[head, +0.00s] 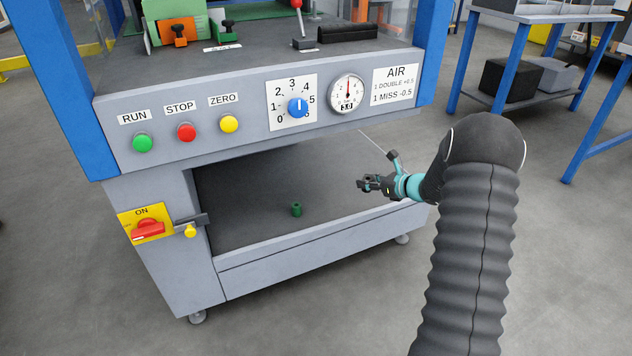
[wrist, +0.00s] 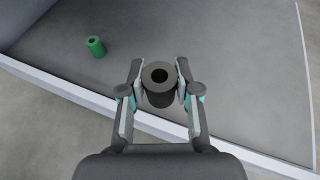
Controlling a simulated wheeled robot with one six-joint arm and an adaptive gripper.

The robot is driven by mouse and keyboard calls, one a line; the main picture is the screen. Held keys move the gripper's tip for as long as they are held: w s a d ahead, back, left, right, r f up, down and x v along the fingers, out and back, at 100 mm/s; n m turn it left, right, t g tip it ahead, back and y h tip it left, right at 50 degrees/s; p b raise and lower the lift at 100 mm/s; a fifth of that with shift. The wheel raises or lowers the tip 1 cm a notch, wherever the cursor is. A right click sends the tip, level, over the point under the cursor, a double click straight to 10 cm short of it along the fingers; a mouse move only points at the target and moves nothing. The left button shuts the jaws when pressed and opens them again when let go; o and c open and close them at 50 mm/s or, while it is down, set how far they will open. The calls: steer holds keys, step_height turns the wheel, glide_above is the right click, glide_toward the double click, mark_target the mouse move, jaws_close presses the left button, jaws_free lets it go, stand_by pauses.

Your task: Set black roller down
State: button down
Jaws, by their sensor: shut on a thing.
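The black roller (wrist: 160,82) is a short dark hollow cylinder in the wrist view, with its open end facing the camera. My gripper (wrist: 158,94) is shut on it, one finger on each side. In the head view my gripper (head: 368,185) is at the right part of the open lower bay of the machine, near its front lip. The roller is too small and dark there to pick out from the fingers. The bay's grey floor (head: 260,208) lies beneath; I cannot tell whether the roller touches it.
A raised front lip (head: 310,238) edges the bay. The control panel (head: 250,118) overhangs it. The floor around the green roller is clear.

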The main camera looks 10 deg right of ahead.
steer(key=b, duration=0.1)
glide_above(334, 203)
step_height(334, 203, down, 6)
steer(key=shift+f, duration=0.2)
steer(key=shift+w+f+b, duration=0.1)
steer(key=shift+f+b, duration=0.3)
steer(key=shift+f, duration=1.6)
steer(key=shift+f+b, duration=0.35)
steer(key=shift+b, duration=0.05)
steer(key=shift+f, duration=0.1)
